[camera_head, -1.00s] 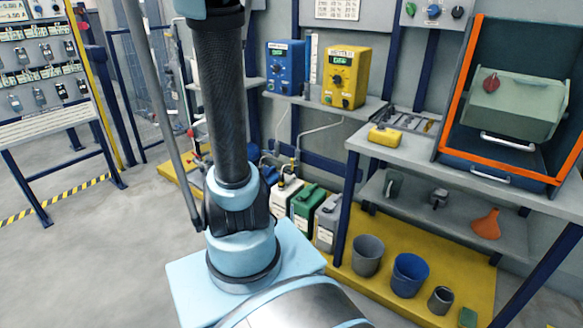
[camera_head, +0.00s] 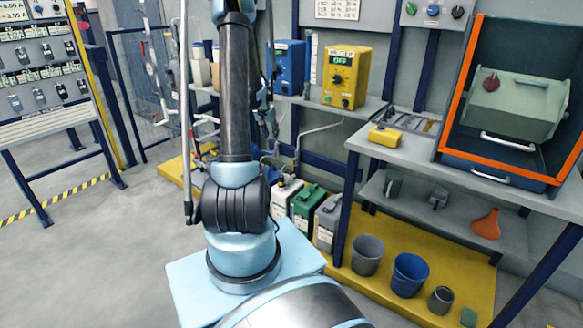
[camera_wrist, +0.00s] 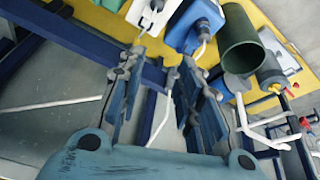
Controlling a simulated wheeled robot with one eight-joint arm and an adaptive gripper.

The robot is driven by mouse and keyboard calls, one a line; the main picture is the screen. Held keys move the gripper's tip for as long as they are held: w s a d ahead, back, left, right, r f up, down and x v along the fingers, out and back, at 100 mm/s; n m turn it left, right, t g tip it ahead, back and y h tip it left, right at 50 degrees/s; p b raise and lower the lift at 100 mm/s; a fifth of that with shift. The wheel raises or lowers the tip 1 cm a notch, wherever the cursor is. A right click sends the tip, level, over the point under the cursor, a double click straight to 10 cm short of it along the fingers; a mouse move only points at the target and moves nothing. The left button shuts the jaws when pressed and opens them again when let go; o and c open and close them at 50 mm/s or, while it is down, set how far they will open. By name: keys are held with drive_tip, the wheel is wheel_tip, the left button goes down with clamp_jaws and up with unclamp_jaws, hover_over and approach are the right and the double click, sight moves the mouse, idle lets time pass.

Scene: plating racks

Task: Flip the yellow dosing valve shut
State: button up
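The yellow dosing pump (camera_head: 346,77) stands on the back shelf in the head view, its small display lit green. Below it, a pale hose (camera_head: 318,128) runs down toward the jugs. I cannot make out a yellow valve or its handle position clearly in either view. My gripper (camera_wrist: 163,58) is open and empty in the wrist view, with its two fingers apart. A thin white tube shows between and behind the fingers. In the head view my gripper is partly hidden by my arm, left of the pump and lower.
A blue pump (camera_head: 291,66) stands left of the yellow one. White, green (camera_head: 307,203) and grey jugs stand on the yellow floor platform (camera_head: 455,262). A bench with a yellow box (camera_head: 385,136) is at right. The wrist view shows a blue frame bar (camera_wrist: 62,35) and a green cylinder (camera_wrist: 242,42).

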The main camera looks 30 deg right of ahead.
drive_tip(key=m, duration=0.2)
approach(292, 162)
drive_tip(key=shift+h, duration=0.3)
drive_tip(key=x, duration=1.1)
drive_tip(key=shift+w+a+f, duration=0.1)
drive_tip(key=shift+a+f, duration=0.05)
drive_tip(key=shift+f, duration=0.35)
